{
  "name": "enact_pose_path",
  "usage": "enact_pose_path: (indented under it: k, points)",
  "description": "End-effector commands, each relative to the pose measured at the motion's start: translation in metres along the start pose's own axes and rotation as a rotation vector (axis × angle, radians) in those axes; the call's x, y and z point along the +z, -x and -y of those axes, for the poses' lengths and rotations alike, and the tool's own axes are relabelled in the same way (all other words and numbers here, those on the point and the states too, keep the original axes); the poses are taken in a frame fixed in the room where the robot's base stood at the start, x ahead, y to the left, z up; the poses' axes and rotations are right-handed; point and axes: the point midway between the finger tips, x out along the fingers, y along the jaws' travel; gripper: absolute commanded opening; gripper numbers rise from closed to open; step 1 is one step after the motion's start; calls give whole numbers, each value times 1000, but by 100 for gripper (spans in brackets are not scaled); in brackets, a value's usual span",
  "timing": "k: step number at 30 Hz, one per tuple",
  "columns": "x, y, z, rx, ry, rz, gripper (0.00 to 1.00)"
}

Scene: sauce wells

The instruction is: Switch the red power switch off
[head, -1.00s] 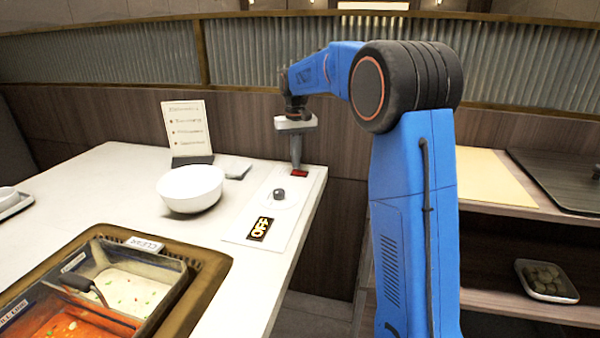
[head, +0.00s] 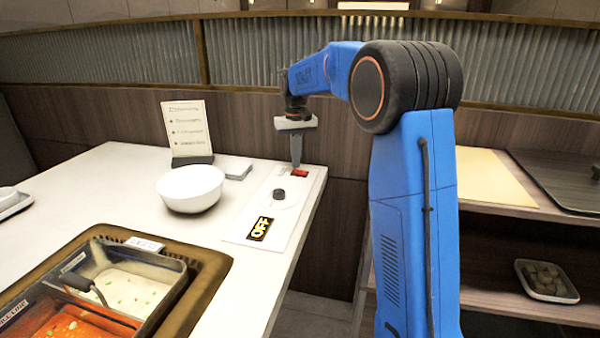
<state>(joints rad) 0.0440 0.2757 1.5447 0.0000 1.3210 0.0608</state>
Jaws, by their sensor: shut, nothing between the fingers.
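The red power switch (head: 299,173) sits on the white control panel (head: 285,226) near the right edge of the counter. A dark round knob (head: 279,194) is in front of it on the panel.
A white bowl (head: 190,188) stands left of the panel, with a menu stand (head: 187,130) behind it. Sauce wells (head: 130,285) with a ladle are set in the near left counter. A shelf (head: 500,205) with a small tray (head: 546,281) is at the right.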

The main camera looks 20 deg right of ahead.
Motion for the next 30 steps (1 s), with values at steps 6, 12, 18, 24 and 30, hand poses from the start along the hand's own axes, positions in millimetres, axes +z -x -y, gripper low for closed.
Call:
enact_pose_path:
  k: [6,12,18,24,30]
  points:
    - [0,-3,0,0,0,0,0]
    - [0,-5,0,0,0,1,0]
    - [0,-8,0,0,0,1,0]
    - [0,-10,0,0,0,1,0]
    - [0,-12,0,0,0,1,0]
